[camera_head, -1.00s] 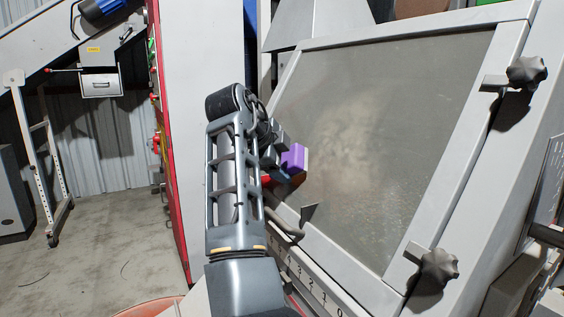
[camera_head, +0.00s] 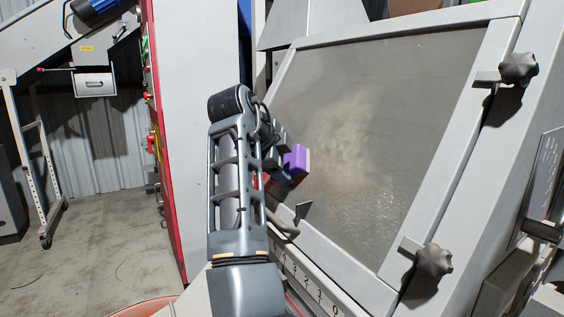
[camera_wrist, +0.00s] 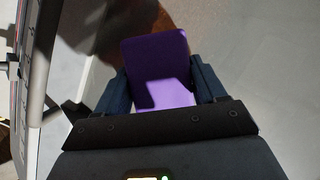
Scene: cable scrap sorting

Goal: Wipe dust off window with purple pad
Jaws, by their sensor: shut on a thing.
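The window (camera_head: 400,110) is a large tilted pane in a pale grey frame. Pale dust (camera_head: 345,140) lies in a cloudy patch over its middle, with speckles lower down. The purple pad (camera_head: 296,158) is near the lower left part of the window in the head view. In the wrist view the pad (camera_wrist: 158,62) sits between both fingers of my gripper (camera_wrist: 160,92), which is shut on it. The pad's face is turned toward the pane; I cannot tell whether it touches. My arm hides part of the window's left frame and the gripper in the head view.
Dark star knobs (camera_head: 519,67) and (camera_head: 433,260) stand out on the window's right frame. A small dark bracket (camera_head: 303,211) juts up at the lower frame edge. A numbered scale (camera_head: 300,280) runs below. A white panel with a red edge (camera_head: 190,130) stands left.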

